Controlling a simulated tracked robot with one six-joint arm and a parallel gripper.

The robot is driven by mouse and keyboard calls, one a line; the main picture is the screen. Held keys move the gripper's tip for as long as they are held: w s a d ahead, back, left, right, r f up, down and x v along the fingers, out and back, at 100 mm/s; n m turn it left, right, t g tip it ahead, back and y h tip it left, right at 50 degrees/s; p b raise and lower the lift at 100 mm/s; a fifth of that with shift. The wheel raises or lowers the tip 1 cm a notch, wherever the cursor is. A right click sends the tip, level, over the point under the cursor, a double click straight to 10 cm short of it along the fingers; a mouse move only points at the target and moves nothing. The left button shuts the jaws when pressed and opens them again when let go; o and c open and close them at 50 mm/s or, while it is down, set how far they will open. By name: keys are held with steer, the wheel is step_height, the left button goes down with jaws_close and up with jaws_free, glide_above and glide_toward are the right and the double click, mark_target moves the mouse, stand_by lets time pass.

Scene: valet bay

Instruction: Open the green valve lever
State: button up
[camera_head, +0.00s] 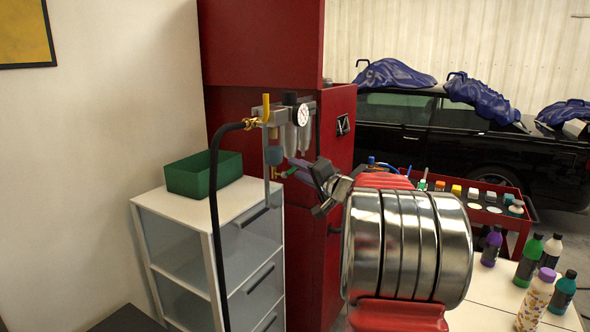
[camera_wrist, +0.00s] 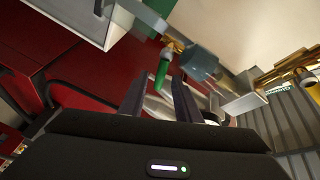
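The green valve lever (camera_head: 291,172) is a small handle on a brass fitting below the air filter unit (camera_head: 287,130), which is mounted by the red cabinet. In the wrist view the green lever (camera_wrist: 163,68) hangs from a brass joint, and its free end appears between the tips of my two dark fingers. My gripper (camera_head: 319,181) is just right of the lever in the head view. In the wrist view my gripper (camera_wrist: 158,82) is open, with a gap between the fingers. I cannot tell whether a finger touches the lever.
A yellow lever (camera_head: 266,108) and black hose (camera_head: 214,200) are left of the filter unit. A white drawer unit (camera_head: 160,210) with a green bin (camera_head: 190,180) stands below. The red cabinet (camera_head: 340,110) is behind. Bottles (camera_head: 528,262) stand at the right.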

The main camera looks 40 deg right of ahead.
steer(key=s+a, duration=0.1)
steer(key=s, duration=0.9)
steer(key=shift+s, duration=0.4)
steer(key=shift+a, duration=0.1)
steer(key=s+a+f+n+g+y, duration=0.1)
steer(key=a+f+n+g+y, duration=0.25)
steer(key=a, duration=1.25)
steer(key=s+a+f+n+g+y, duration=0.1)
steer(key=a+f+n+g+y, duration=0.25)
steer(key=a, duration=1.25)
steer(key=s+a+f+n+g+h, duration=0.2)
steer(key=s+a+f+n, duration=0.1)
steer(key=s, duration=0.6)
steer(key=s+a+f+n+g+h, duration=0.3)
steer(key=s+a+f, duration=0.3)
steer(key=s, duration=0.4)
steer(key=shift+a+n, duration=0.5)
